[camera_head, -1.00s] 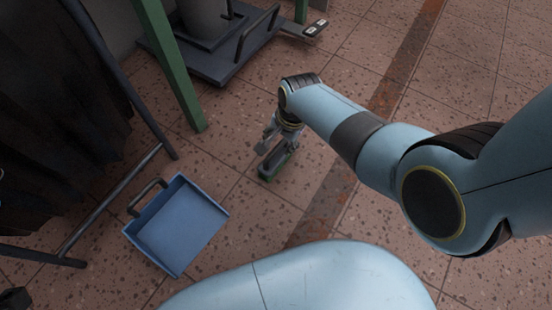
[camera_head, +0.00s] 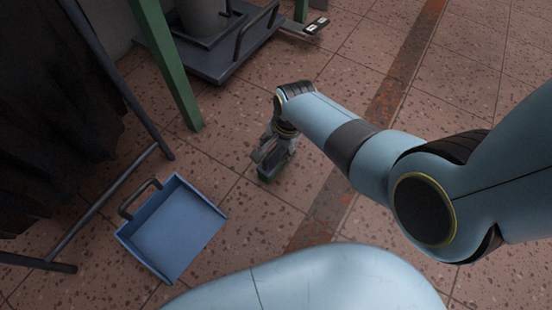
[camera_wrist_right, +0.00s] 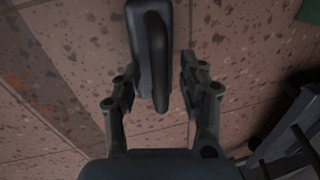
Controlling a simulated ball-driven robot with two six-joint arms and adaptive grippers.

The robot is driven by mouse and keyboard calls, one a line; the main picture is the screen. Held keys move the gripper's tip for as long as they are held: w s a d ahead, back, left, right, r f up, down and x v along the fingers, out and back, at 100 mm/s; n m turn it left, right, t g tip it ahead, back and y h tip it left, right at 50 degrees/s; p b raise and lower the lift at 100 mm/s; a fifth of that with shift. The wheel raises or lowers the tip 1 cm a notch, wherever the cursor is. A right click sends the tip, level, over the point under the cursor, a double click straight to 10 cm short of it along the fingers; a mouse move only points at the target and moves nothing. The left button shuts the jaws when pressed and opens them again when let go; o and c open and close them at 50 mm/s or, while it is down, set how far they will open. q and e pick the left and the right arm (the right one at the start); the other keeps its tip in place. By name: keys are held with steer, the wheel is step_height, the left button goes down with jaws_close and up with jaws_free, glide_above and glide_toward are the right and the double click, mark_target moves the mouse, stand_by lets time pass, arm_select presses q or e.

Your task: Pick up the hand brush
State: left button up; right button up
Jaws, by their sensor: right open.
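In the right wrist view the dark brush (camera_wrist_right: 153,45) has a long rounded handle. My right gripper also shows there (camera_wrist_right: 160,80), open, with one finger on each side of the brush. A gap shows on the right side; whether the left finger touches cannot be told. My left gripper is in neither view.
A blue dustpan (camera_head: 178,232) with a dark handle lies left of the brush. A grey wheeled platform (camera_head: 222,66) carries a bucket (camera_head: 203,17) at the back. A green post (camera_head: 170,65) and a dark frame (camera_head: 105,205) stand left. Floor on the right is clear.

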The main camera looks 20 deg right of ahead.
jaws_close()
stand_by(0.6)
